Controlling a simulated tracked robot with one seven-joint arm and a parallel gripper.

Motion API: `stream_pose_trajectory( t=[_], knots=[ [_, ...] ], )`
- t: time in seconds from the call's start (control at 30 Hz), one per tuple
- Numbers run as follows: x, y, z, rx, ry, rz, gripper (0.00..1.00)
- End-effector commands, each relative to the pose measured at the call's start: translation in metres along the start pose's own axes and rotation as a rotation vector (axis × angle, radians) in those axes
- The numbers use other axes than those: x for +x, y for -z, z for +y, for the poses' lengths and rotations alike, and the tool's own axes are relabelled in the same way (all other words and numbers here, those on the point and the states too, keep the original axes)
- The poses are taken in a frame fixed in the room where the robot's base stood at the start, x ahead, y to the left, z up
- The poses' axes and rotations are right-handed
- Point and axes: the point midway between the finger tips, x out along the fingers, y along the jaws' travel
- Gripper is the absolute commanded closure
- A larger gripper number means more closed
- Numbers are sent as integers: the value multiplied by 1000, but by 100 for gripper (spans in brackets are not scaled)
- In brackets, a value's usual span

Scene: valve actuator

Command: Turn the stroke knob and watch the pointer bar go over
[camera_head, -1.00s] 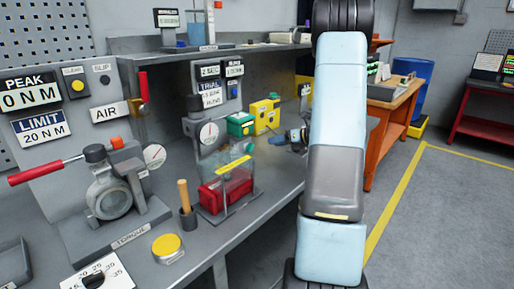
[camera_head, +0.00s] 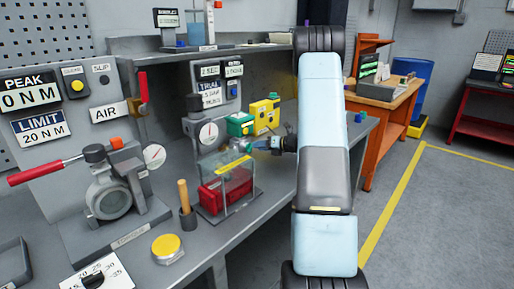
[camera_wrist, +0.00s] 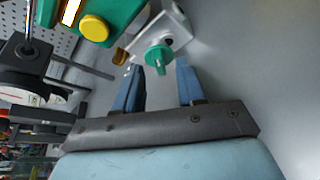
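In the wrist view a green knob (camera_wrist: 158,57) sticks out from a pale grey block (camera_wrist: 165,28). No label on it can be read, so I cannot confirm that it is the stroke knob. My gripper (camera_wrist: 160,74) is open, its two blue fingers apart with the knob beyond and between their tips. I cannot tell whether they touch it. In the head view my gripper (camera_head: 258,144) is beside the clear-walled box, near the green box (camera_head: 240,124); the knob is not clear there. I cannot make out the pointer bar with certainty.
A clear-walled box (camera_head: 243,196) with a red block (camera_head: 222,186) stands below a round gauge (camera_head: 208,133). A yellow box (camera_head: 265,113) is behind my gripper. The torque rig (camera_head: 110,195) stands at left. Open floor lies right of the bench.

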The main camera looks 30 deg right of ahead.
Motion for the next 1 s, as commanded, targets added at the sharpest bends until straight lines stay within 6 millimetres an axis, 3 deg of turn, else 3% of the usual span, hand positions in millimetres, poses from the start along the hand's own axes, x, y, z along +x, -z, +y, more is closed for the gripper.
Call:
stream_pose_trajectory(
  t=[0.23,0.6,1.0],
  knots=[
    [24,0,0,-1,-1,0,61],
    [29,0,1,-1,-1,0,61],
    [29,0,0,-1,0,0,99]
  ],
)
